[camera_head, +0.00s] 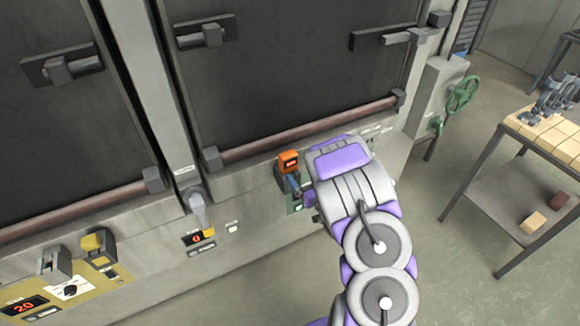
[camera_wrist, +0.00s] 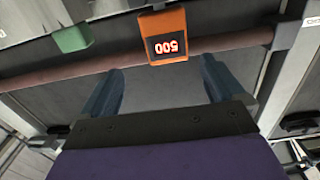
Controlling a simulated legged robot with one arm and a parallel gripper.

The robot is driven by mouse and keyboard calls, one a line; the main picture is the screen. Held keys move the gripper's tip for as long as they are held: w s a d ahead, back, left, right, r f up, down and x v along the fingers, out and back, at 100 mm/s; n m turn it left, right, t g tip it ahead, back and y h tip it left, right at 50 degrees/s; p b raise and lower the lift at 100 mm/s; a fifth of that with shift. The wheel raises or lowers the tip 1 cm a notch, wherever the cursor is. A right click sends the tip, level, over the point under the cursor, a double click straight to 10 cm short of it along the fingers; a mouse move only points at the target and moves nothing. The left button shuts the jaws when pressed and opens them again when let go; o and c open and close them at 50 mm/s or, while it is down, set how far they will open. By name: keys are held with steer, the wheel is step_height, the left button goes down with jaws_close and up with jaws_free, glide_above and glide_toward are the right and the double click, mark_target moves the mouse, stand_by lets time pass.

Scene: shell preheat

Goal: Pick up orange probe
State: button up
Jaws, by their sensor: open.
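The orange probe (camera_head: 289,161) sits in a dark holder on the front panel of the oven, below the right door. It also shows in the wrist view (camera_wrist: 164,36), at the top middle, with a lit red display that appears upside down. My gripper (camera_head: 296,192) is at the panel just below the probe. In the wrist view my gripper (camera_wrist: 158,84) has its two blue-grey fingers spread wide, with nothing between them. The probe lies beyond the fingertips, roughly centred between them, and looks apart from them. My arm hides part of the panel to the right of the probe.
Two dark oven doors (camera_head: 285,65) with latches stand above the panel. A yellow control panel (camera_head: 70,285) is at lower left. A green handwheel (camera_head: 461,95) is to the right. A table (camera_head: 513,124) with tan blocks stands at far right, with open floor before it.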

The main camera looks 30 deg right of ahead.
mark_target(289, 162)
steer(key=shift+w+a+r+b, duration=0.2)
steer(key=shift+w+a+b, duration=0.65)
steer(key=shift+w+a, duration=0.1)
steer(key=shift+w+a+b, duration=0.25)
steer(key=shift+w+b, duration=0.25)
steer(key=shift+b, duration=0.55)
steer(key=shift+w+d+b, duration=0.35)
steer(key=shift+w+b, duration=0.1)
steer(key=shift+b, duration=0.45)
steer(key=shift+w+d+r, duration=0.1)
steer(key=shift+w+d, duration=0.4)
steer(key=shift+w, duration=0.65)
steer(key=shift+w+a, duration=0.4)
steer(key=shift+a, duration=0.1)
steer(key=shift+w+a, duration=0.1)
steer(key=shift+w, duration=0.25)
steer(key=w, duration=0.1)
steer(key=w+b, duration=0.1)
steer(key=w, duration=0.1)
steer(key=shift+d+f, duration=0.25)
steer(key=shift+w+d, duration=0.3)
steer(key=shift+w, duration=0.15)
steer(key=shift+a, duration=0.3)
steer(key=shift+c, duration=0.4)
steer(key=shift+a, duration=0.15)
steer(key=c, duration=0.3)
steer(key=shift+d, duration=0.3)
steer(key=c, duration=0.8)
steer(key=shift+a+r, duration=0.1)
steer(key=shift+c, duration=0.4)
